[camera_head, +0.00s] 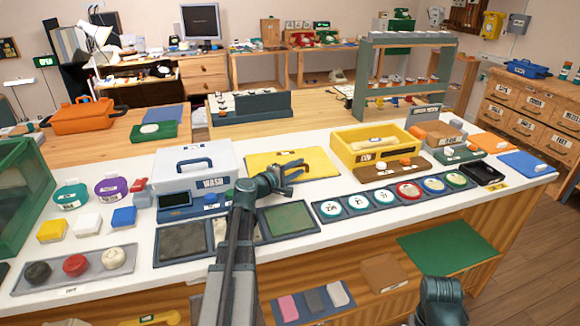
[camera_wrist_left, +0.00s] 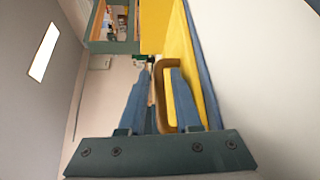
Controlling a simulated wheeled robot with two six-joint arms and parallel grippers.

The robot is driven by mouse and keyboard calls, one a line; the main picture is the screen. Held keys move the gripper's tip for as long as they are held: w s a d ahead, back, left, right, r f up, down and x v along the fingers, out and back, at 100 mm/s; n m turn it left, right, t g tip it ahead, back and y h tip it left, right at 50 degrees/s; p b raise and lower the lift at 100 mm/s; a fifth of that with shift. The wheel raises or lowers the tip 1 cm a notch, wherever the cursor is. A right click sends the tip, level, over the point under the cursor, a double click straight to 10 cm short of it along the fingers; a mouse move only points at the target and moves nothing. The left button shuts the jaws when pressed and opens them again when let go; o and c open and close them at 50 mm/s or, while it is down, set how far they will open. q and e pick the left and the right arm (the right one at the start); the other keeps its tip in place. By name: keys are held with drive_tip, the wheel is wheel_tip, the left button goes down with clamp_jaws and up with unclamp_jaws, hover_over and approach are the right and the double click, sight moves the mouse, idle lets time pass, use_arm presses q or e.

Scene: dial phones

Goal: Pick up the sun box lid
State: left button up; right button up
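The sun box lid looks to be the flat yellow panel (camera_head: 322,166) with a dark edge, lying on the white counter in the head view. In the left wrist view the yellow panel with a blue edge (camera_wrist_left: 181,45) runs down the right side, with a tan loop handle (camera_wrist_left: 158,82) on it. My left gripper (camera_head: 298,172) is open over the lid, its fingers beside the handle; in the wrist view the fingers (camera_wrist_left: 157,88) are apart, the right one overlapping the loop. I cannot tell whether they touch it. An open yellow box (camera_head: 345,152) stands to the right.
A white box with a blue handle, marked WASH (camera_head: 170,165), stands left of the lid. Dark and green square pads (camera_head: 288,219) and a row of round dials (camera_head: 384,197) lie in front. A brown tray (camera_head: 384,173) sits before the yellow box.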

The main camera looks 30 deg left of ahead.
use_arm(q)
drive_tip(key=shift+w, duration=0.15)
clamp_jaws()
idle(1.3)
